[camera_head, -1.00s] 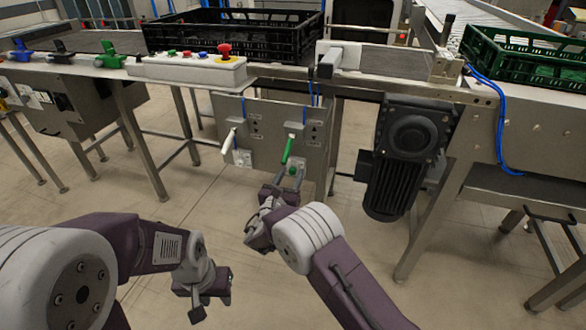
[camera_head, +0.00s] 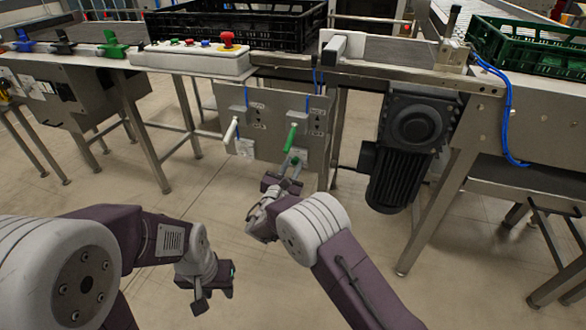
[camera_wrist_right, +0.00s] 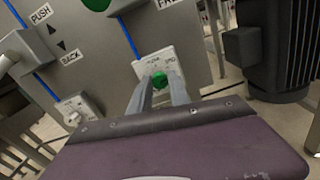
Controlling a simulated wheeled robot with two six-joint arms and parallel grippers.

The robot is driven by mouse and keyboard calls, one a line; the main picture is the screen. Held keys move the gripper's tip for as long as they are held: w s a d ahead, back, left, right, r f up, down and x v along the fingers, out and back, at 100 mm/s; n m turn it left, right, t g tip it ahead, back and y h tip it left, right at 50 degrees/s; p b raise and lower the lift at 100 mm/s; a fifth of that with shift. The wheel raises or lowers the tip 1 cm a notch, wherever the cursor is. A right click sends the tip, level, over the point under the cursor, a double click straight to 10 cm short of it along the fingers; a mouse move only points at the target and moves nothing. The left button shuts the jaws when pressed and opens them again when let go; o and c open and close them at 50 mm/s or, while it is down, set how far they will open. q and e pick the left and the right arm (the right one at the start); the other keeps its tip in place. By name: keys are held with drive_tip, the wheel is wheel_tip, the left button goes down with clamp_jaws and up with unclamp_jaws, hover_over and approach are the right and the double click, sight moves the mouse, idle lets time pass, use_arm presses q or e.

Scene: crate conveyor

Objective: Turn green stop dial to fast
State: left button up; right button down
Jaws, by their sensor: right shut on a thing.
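The green dial (camera_wrist_right: 160,81) sits on a small white labelled plate (camera_wrist_right: 175,62) low on the grey control panel. In the head view the dial (camera_head: 295,160) is small, at the panel's lower edge. My right gripper (camera_head: 290,168) reaches up to it from below. In the right wrist view the two grey fingers (camera_wrist_right: 160,88) are shut on the dial, one on each side. The word the dial points to is too small to read. My left gripper (camera_head: 212,287) hangs low over the floor, away from the panel, with its fingers too unclear to judge.
A green-handled lever (camera_head: 290,137) stands just above the dial, and a white-handled lever (camera_head: 231,130) to its left. A black motor (camera_head: 402,150) hangs to the right. A button box with a red knob (camera_head: 228,40) and a black crate (camera_head: 250,22) are above.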

drive_tip(key=shift+f+m+b, duration=0.3)
drive_tip(key=shift+m+b, duration=0.45)
drive_tip(key=shift+m, duration=0.25)
drive_tip(key=m+b, duration=0.5)
drive_tip(key=b, duration=0.1)
drive_tip(key=shift+m, duration=0.4)
drive_tip(key=shift+r+m+b, duration=0.2)
drive_tip(key=shift+m+b, duration=0.7)
drive_tip(key=shift+b, duration=0.5)
drive_tip(key=c, duration=1.2)
unclamp_jaws()
drive_tip(key=shift+c, duration=0.2)
